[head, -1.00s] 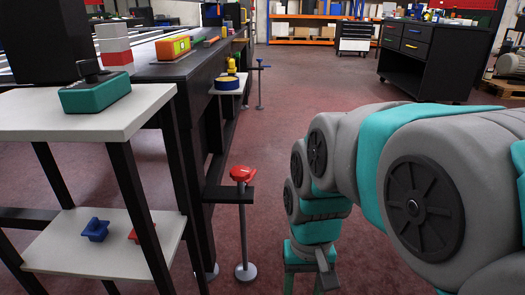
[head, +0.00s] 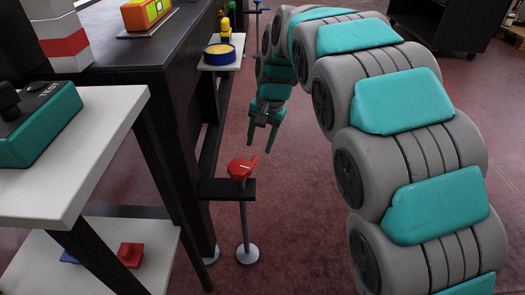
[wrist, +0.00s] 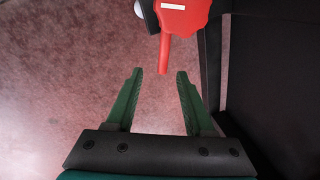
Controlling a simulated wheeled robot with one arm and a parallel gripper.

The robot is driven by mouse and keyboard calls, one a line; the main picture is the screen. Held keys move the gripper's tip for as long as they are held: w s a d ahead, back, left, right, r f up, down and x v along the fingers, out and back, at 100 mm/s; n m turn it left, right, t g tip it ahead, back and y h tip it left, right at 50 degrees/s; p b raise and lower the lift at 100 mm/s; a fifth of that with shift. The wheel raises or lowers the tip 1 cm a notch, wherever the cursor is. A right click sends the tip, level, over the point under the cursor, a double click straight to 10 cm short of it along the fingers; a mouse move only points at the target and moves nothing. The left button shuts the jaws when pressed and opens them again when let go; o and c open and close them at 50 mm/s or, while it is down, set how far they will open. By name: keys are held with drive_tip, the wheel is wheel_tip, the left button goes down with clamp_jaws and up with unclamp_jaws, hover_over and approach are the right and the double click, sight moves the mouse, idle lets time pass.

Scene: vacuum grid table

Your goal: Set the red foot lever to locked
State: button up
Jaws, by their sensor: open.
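The red foot lever (head: 242,168) is mounted on a small dark bracket (head: 226,188) at the side of the black table, above a thin post with a round foot. Its handle points up and to the right in the head view. In the wrist view the red lever (wrist: 184,18) is at the top, with its handle pointing down toward the gap between my fingers. My gripper (head: 262,148) is open and empty, just behind and right of the lever in the head view. The open fingers also show in the wrist view (wrist: 158,88), with the handle tip just beyond them, apparently apart.
The black table (head: 135,60) stands left of the lever, its legs close by. A white shelf unit (head: 95,130) with a teal box (head: 40,125) is at front left. A yellow and blue round part (head: 219,54) sits farther back.

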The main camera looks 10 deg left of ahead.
sight(253, 164)
drive_tip(key=f, duration=0.2)
drive_tip(key=a+f, duration=0.1)
drive_tip(key=f, duration=0.2)
drive_tip(key=a+f, duration=0.1)
drive_tip(key=f, duration=0.1)
drive_tip(key=shift+w+a+f+b, duration=0.1)
drive_tip(key=shift+w+f+b, duration=0.05)
drive_tip(key=shift+f+b, duration=0.2)
clamp_jaws()
idle(1.2)
